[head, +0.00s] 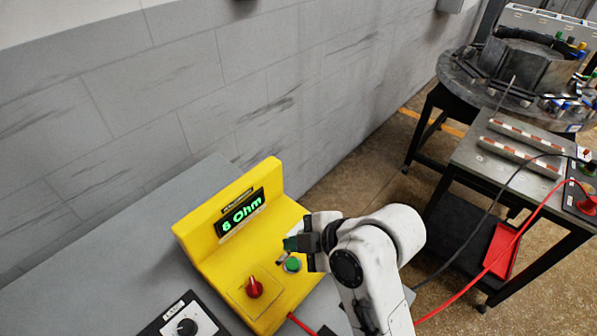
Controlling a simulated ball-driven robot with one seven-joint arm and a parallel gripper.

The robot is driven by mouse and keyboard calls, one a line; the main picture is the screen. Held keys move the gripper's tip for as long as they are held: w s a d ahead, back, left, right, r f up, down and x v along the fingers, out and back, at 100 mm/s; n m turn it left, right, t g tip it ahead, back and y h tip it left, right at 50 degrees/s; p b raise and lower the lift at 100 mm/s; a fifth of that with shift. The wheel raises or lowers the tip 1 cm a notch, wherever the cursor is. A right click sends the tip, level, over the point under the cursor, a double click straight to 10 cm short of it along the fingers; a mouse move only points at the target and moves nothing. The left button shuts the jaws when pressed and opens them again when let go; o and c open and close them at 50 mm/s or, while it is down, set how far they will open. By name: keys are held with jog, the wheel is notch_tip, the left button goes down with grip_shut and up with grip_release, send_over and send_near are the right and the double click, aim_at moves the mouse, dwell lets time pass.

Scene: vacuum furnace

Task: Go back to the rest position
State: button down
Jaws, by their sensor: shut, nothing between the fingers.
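My gripper (296,243) is at the end of my white arm, just above and behind the green button (293,265) on the yellow meter box (208,262). It is shut and holds nothing. Whether the fingertips touch the box cannot be told from this view. The box display (241,212) reads "6 Ohm" in green. A red knob (254,286) sits on the box's front left. My gripper and arm hide part of the box's right side.
The box stands on a grey table (130,275) against a block wall (200,90). A dial unit (184,324) is at the front left. A cart (470,160) with cables, a red tray (501,250) and a round furnace table (480,85) are to the right. Floor shows between.

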jog(key=s+d+f+m+h, duration=0.3)
jog(key=s+d+m, duration=0.2)
jog(key=d+m, duration=0.3)
jog(key=s+d+f+m+t+h, duration=0.1)
jog(key=s+d+f+m+h, duration=0.15)
jog(key=s+d+m, duration=0.6)
jog(key=s+d+f+m+h, duration=0.25)
jog(key=d+f+m, duration=0.2)
jog(key=d, duration=0.75)
jog(key=s+d+f+m+g, duration=0.1)
jog(key=s+f+g, duration=0.3)
jog(key=s, duration=0.6)
jog(key=shift+d+f+m, duration=0.2)
jog(key=shift+f+m, duration=0.1)
jog(key=shift+f, duration=0.45)
jog(key=shift+w, duration=0.1)
